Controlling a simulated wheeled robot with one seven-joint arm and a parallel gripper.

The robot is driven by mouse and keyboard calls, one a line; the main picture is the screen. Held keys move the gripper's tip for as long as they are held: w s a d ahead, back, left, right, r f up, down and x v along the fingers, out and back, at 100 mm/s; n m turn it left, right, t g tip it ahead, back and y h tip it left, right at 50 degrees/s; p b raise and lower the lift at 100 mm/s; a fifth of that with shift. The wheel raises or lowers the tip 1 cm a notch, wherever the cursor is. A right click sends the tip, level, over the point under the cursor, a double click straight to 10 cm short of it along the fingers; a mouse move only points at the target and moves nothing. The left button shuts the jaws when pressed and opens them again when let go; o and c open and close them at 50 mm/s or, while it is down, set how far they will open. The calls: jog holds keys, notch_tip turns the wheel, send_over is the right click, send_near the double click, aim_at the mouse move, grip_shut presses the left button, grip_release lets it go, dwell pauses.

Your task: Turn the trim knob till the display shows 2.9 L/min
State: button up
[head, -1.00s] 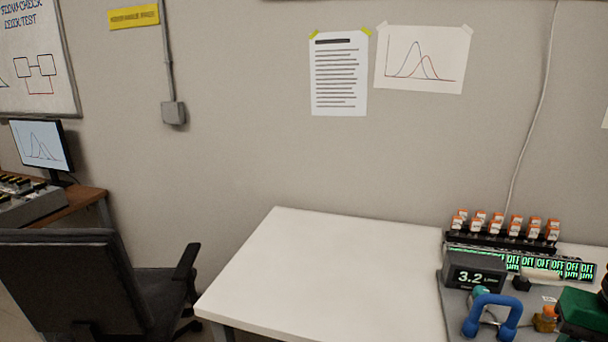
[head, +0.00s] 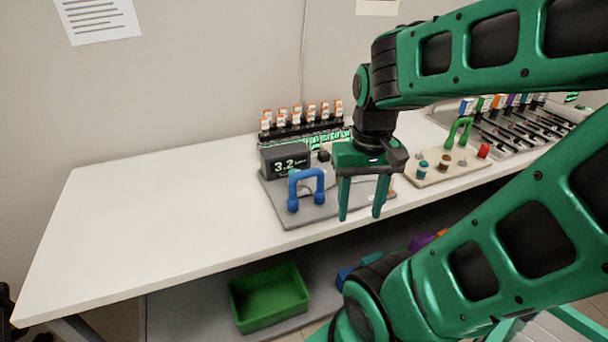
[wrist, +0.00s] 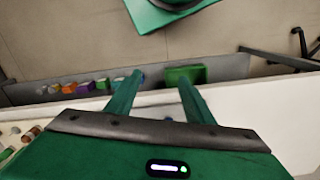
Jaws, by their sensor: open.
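A dark display box (head: 285,160) in the head view reads 3.2, with small unit text I cannot make out. It stands at the back left of a grey panel (head: 290,217) on the white table. A blue arched handle (head: 306,184) rises from the panel in front of the display. My gripper (head: 358,213) is open and empty, fingers down, to the right of the blue handle and over the panel's right part. The wrist view shows its two fingers (wrist: 160,85) apart with nothing between them. I cannot pick out the trim knob; the gripper may hide it.
A rack of orange-capped vials (head: 300,116) stands behind the display. A beige panel (head: 445,168) with a green arched handle and knobs is to the right. The white table's (head: 130,220) left side is clear. A green bin (head: 268,298) sits on the shelf below.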

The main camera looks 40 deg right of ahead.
notch_tip(320, 180, up, 3)
jog(key=n, duration=1)
send_over(294, 171)
notch_tip(294, 171, down, 10)
jog(key=shift+r, duration=0.1)
jog(key=shift+c, duration=0.6)
jog(key=c, duration=0.9)
